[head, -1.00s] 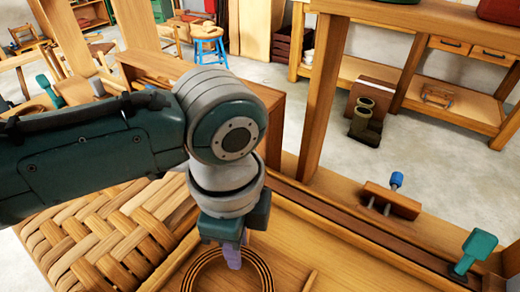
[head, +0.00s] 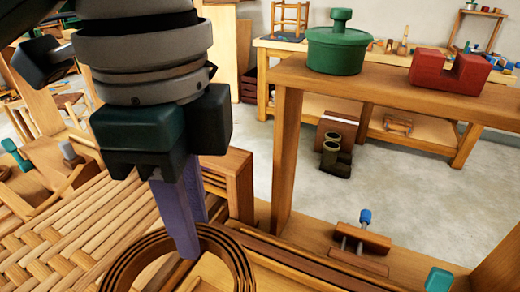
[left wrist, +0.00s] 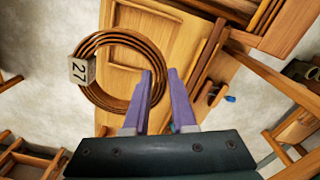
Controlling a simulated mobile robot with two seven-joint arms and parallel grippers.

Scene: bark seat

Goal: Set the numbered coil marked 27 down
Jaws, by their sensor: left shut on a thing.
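The coil marked 27 is a brown wooden ring of several thin bands. In the left wrist view the coil (left wrist: 118,37) shows whole, with a pale block tag (left wrist: 82,70) reading 27 on its left side. In the head view the coil (head: 130,262) is at the bottom edge, partly cut off, and its tag is not visible. My left gripper (head: 195,240) has purple fingers over the ring's rim. In the left wrist view the fingers (left wrist: 160,75) are at the ring's right side, shut on it. My right gripper is not in view.
A woven seat (head: 45,245) lies to the left of the coil. A clamp with a blue handle (head: 360,243) is on the wooden bench to the right. A green lidded pot (head: 338,50) and a red notched block (head: 449,72) stand on a raised shelf.

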